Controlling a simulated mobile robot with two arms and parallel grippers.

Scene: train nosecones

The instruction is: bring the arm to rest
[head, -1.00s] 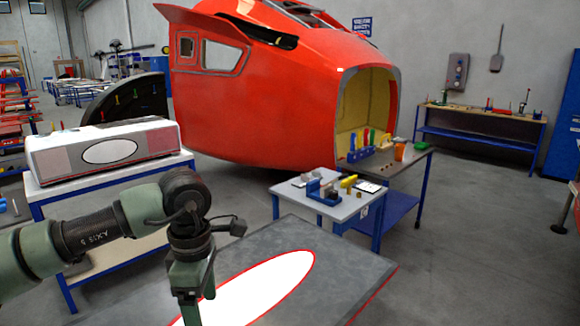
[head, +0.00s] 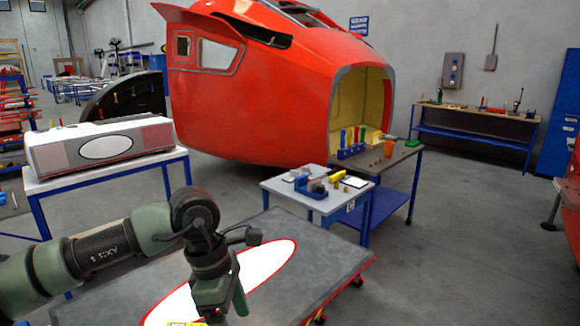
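My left arm comes in from the left, bent, and its wrist hangs down over the low grey table (head: 325,262) with the white, red-edged oval (head: 262,267). My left gripper (head: 222,303) points down near the bottom edge of the head view. Its fingertips are not clear against the table, and I cannot tell whether they are apart. I see nothing clearly held in it. A small yellow piece (head: 185,323) shows at the bottom edge beside it. My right arm and gripper are out of view.
A white-topped table (head: 312,197) with small parts and a workbench (head: 395,162) with an orange cup (head: 389,149) stand beyond the low table. A white case (head: 100,146) rests on a stand at left. The red train nosecone (head: 270,95) fills the back.

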